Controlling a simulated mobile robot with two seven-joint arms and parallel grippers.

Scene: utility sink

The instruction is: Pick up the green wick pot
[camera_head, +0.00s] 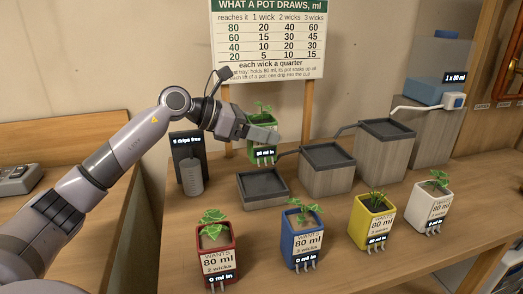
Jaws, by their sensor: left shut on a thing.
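The green wick pot (262,148) holds a small leafy plant and has a label that reads "80 ml in". It is in the upper middle of the head view, in front of the sign. My left gripper (262,134) reaches it from the left and is shut on it near the rim. The pot appears raised above the lowest black tray (262,186); the exact gap is hard to judge. Part of the pot's upper side is hidden by the gripper. My right gripper is not in view.
Red (219,252), blue (302,238), yellow (371,220) and white (428,207) pots stand along the front of the wooden bench. Two higher trays (327,160) (387,132) step up to the right. A grey cylinder (191,178) stands left, and a blue tank (437,92) at back right.

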